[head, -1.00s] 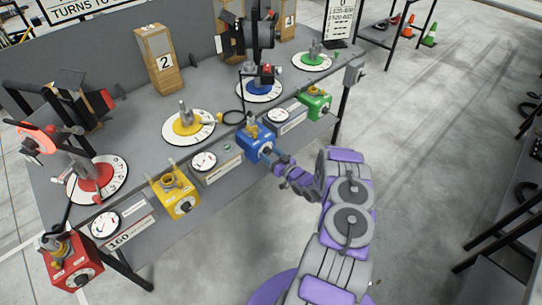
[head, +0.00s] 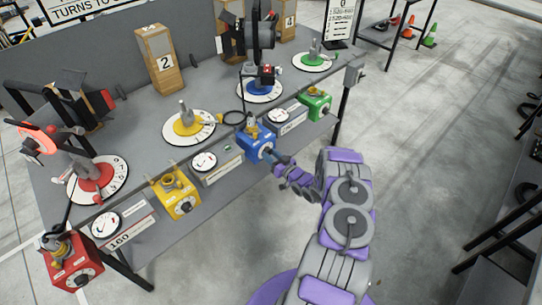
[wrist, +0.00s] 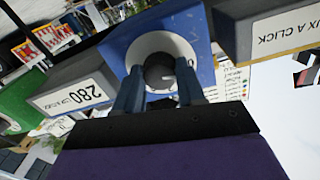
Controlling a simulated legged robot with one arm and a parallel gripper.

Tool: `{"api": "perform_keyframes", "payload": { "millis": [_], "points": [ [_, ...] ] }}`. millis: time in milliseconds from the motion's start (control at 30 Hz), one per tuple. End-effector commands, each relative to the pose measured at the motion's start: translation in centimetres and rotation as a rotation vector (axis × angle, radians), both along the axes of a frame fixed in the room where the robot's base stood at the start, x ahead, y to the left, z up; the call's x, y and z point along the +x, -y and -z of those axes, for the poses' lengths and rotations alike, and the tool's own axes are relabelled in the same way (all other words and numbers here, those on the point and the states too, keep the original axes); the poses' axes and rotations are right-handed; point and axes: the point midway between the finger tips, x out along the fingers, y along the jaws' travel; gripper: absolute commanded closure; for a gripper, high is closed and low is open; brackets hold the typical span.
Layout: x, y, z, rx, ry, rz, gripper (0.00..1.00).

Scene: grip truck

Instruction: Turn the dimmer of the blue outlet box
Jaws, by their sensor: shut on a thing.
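The blue outlet box (head: 255,144) sits at the front edge of the grey table in the head view. In the wrist view its blue face (wrist: 205,45) fills the upper middle, with a round black dimmer knob (wrist: 160,70) on a white dial plate (wrist: 150,45). My gripper (wrist: 160,98) has one finger on each side of the knob and is shut on it. In the head view my gripper (head: 272,156) reaches the front of the blue box from the right. The knob's contact points are partly hidden by the fingers.
A green box (head: 315,102), a yellow box (head: 178,193) and a red box (head: 73,262) stand along the same table edge, with meters between them. Beside the blue box a label panel reads 280 (wrist: 75,95).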

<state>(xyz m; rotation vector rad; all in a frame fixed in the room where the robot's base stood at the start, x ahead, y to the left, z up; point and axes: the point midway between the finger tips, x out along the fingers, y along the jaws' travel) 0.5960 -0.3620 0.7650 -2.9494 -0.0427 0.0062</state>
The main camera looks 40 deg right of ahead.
Motion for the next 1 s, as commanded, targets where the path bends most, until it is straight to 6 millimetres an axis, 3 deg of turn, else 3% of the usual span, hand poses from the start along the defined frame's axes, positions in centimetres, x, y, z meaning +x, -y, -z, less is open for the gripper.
{"api": "perform_keyframes", "payload": {
  "millis": [367, 1000],
  "points": [
    [0.01, 0.15, -0.06, 0.208, -0.018, 0.003, 0.92],
    [-0.06, 0.45, -0.12, 0.811, -0.063, 0.008, 0.92]
  ]
}}
